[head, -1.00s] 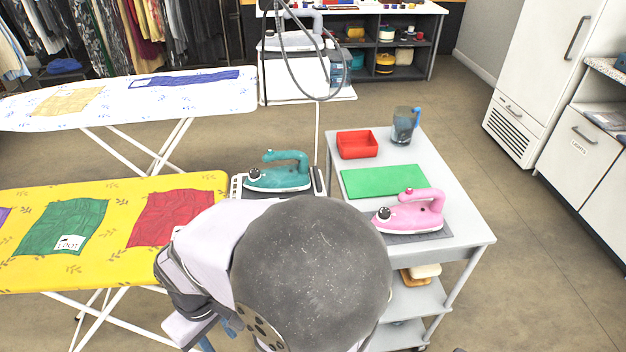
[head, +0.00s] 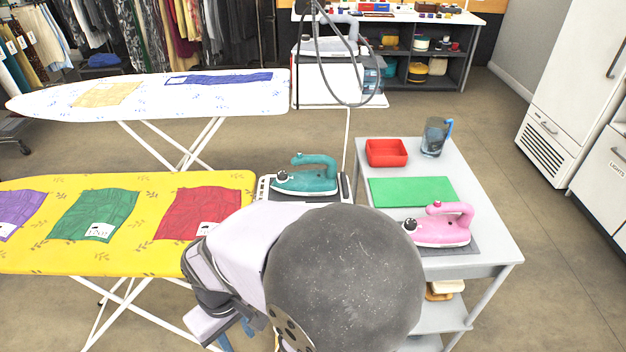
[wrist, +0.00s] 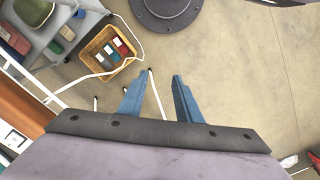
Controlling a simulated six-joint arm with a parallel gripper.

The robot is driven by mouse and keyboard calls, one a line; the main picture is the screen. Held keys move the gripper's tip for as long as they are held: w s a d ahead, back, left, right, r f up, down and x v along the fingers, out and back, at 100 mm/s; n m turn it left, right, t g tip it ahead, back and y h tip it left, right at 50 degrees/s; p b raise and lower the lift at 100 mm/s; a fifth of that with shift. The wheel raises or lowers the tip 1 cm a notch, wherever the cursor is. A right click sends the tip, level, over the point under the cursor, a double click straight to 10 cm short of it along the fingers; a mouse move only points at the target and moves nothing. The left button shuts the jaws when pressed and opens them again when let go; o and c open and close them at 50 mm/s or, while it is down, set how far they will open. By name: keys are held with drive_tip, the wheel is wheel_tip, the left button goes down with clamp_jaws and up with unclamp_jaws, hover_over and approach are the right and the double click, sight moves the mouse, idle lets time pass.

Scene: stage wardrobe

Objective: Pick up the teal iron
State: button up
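The teal iron (head: 306,178) stands on a dark-and-white rest at the right end of the yellow ironing board, in the head view. Its handle is on top and its tip points left. My gripper shows in the wrist view (wrist: 158,98) with two blue fingers apart and nothing between them. It points down over the bare floor, and the iron is not in the wrist view. In the head view my arm covers most of the gripper, in front of the iron's rest.
A pink iron (head: 441,226) stands on the grey trolley (head: 493,240), right of the teal one. A green mat (head: 411,191), red tray (head: 386,152) and blue jug (head: 435,137) are also there. The yellow board (head: 150,183) holds folded cloths. A basket (wrist: 107,55) is on the floor.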

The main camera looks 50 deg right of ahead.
drive_tip(key=shift+o, duration=1.4)
